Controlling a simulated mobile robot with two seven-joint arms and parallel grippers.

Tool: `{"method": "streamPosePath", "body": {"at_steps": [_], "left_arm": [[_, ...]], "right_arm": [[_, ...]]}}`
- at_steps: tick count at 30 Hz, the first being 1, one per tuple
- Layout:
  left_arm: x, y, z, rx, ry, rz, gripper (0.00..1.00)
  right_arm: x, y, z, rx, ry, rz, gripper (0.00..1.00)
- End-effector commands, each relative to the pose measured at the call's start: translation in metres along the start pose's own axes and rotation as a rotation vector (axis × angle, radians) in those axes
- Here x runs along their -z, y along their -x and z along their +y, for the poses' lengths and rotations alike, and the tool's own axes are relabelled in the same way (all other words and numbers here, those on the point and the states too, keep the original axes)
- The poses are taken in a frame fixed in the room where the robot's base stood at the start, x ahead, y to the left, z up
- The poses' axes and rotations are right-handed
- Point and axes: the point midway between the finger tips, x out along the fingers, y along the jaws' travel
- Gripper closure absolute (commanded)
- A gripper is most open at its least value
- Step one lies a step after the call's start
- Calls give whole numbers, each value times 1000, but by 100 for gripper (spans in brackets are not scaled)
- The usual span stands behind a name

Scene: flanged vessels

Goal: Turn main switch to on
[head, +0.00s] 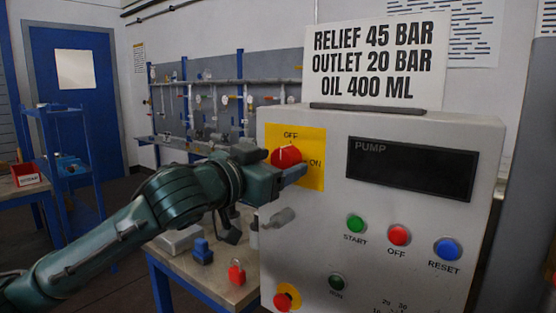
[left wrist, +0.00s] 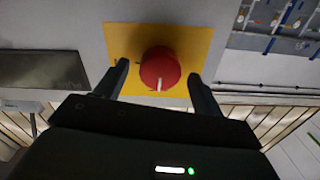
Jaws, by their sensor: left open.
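The main switch is a red round knob (head: 286,156) on a yellow plate (head: 313,145) marked OFF at the top and ON at the right. Its white mark points up toward OFF. My left gripper (head: 281,165) is at the knob, with one finger showing below it in the head view. In the left wrist view, the knob (left wrist: 160,67) sits between the two spread fingertips (left wrist: 158,73), with yellow plate (left wrist: 204,40) visible beside it. I see no clear contact. My right gripper is not in view.
The grey control box carries a dark PUMP display (head: 411,168), a green START button (head: 356,223), a red OFF button (head: 399,235) and a blue RESET button (head: 447,249). A red-and-yellow knob (head: 287,298) is low on its left. A workbench (head: 215,283) with small parts stands left of it.

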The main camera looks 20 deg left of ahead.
Motion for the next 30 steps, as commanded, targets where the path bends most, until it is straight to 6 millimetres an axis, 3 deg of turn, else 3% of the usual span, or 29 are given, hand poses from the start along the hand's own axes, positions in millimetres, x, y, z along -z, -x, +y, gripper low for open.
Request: {"method": "streamPosePath", "body": {"at_steps": [12,27,30], "left_arm": [[0,-9,0,0,-1,1,32],[0,-9,0,0,-1,0,73],[0,-8,0,0,-1,0,76]], "right_arm": [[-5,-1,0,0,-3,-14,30],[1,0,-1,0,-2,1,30],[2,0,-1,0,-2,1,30]]}}
